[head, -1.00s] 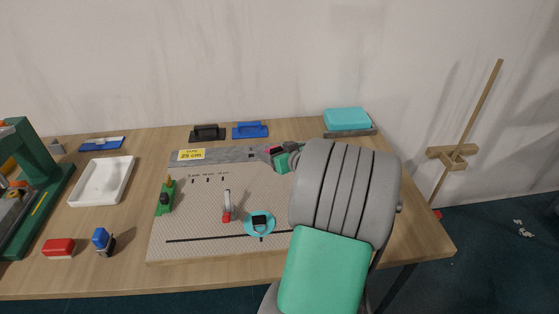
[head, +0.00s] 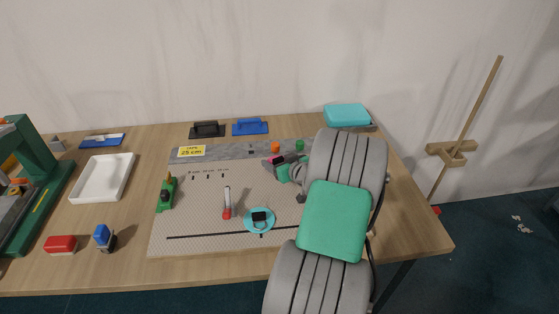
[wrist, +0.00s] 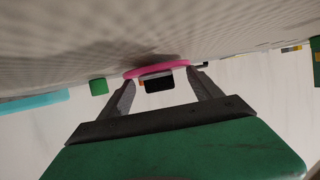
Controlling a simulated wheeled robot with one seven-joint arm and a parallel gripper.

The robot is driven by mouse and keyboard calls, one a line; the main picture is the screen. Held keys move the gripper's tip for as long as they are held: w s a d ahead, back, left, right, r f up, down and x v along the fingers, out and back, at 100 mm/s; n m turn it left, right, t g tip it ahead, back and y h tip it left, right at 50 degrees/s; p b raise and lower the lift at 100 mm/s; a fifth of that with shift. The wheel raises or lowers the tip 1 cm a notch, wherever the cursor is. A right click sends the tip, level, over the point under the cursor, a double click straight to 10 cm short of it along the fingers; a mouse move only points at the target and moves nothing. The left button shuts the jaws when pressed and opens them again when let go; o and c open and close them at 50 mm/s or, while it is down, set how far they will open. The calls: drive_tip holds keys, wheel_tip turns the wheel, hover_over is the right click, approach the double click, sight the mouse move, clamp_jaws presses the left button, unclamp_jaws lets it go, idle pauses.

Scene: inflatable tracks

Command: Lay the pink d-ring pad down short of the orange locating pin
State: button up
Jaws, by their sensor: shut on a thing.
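The pink d-ring pad (head: 270,160) shows beside my gripper (head: 277,165) at the back of the textured mat, mostly hidden in the head view. In the wrist view the pink pad (wrist: 158,70) lies flat along the mat surface, with a black part under it between the fingers. My gripper (wrist: 160,84) is shut on the pad; whether the pad touches the mat is hard to tell. The orange locating pin (head: 276,147) stands on the grey strip just behind the pad, with a visible gap.
A green pin (head: 300,146) stands right of the orange one; a small black pin (head: 250,149) is to the left. A teal pad (head: 259,228) and a red-based tool (head: 227,212) lie on the mat (head: 200,226). The yellow 25 cm label (head: 191,151) is at back left.

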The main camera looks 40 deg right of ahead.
drive_tip(key=shift+f+b, duration=0.35)
drive_tip(key=shift+b, duration=0.05)
drive_tip(key=o, duration=1.4)
drive_tip(key=shift+a, duration=0.1)
drive_tip(key=shift+r+p, duration=0.4)
drive_tip(key=shift+p, duration=0.2)
drive_tip(key=shift+r+p, duration=0.65)
drive_tip(key=shift+p, duration=0.15)
drive_tip(key=shift+s+f+b, duration=0.15)
drive_tip(key=shift+s+b, duration=0.6)
drive_tip(key=shift+s, duration=0.25)
drive_tip(key=b+v, duration=0.1)
drive_tip(key=v, duration=0.9)
drive_tip(key=shift+w+a, duration=0.1)
drive_tip(key=shift+a, duration=0.05)
